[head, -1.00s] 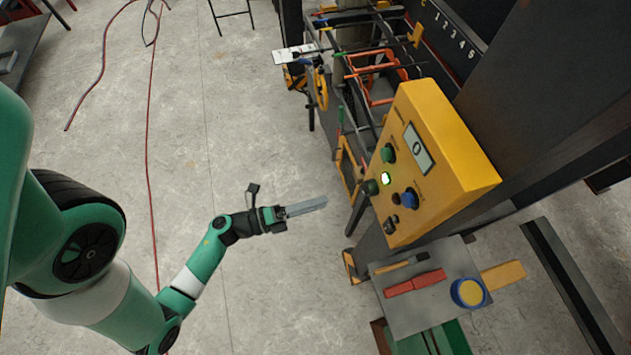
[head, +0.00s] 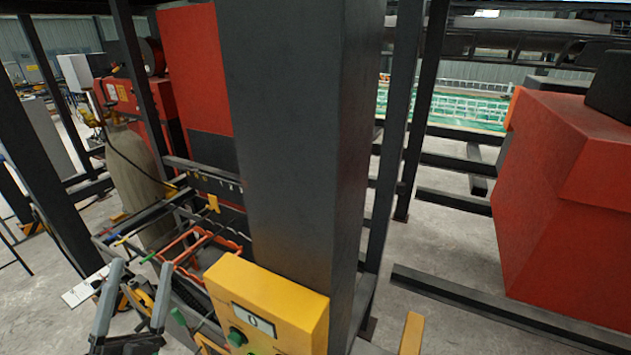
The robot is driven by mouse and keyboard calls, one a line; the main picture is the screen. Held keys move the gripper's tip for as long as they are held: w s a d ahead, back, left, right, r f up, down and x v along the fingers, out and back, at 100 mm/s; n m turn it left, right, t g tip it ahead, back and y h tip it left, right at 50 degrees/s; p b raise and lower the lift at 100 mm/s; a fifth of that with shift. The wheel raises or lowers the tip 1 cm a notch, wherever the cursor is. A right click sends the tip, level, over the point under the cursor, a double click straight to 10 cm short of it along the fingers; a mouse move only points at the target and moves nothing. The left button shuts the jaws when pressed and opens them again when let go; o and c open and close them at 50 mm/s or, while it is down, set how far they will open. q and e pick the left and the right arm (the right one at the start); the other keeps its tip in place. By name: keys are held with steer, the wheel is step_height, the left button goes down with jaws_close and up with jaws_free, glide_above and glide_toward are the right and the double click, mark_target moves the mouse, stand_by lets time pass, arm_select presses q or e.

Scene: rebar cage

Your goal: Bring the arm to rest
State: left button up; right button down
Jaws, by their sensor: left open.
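My left gripper (head: 142,267) is at the lower left of the head view. Its two grey fingers point up and stand well apart, with nothing held between them. It shows to the left of the yellow control box (head: 262,291) and in front of the rack with the orange-red frame (head: 196,243); its exact distance from the rack is hard to tell. The rest of my left arm is cut off by the bottom edge. My right gripper is not in view.
The control box has a display showing 0 and a green button (head: 236,337). A wide dark column (head: 290,130) stands behind it. A gas cylinder (head: 135,180) is at left. A large red machine (head: 565,200) is at right. A dark beam (head: 480,302) lies on the floor.

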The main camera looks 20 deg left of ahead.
arm_select(q)
steer(key=w+d+r+n+y, duration=0.1)
steer(key=d+r+n+y, duration=0.1)
steer(key=r+n, duration=0.4)
steer(key=w+d+r+n+y, duration=0.1)
steer(key=d+r+n, duration=0.25)
steer(key=r, duration=0.55)
steer(key=s+d+r+t+h, duration=0.2)
steer(key=s+d+r+h, duration=0.1)
steer(key=d+r+h, duration=1.05)
step_height(320, 180, up, 13)
steer(key=w+p, duration=0.1)
steer(key=p, duration=1.3)
steer(key=shift+f+y, duration=0.15)
steer(key=shift+y, duration=0.2)
steer(key=shift+m, duration=0.25)
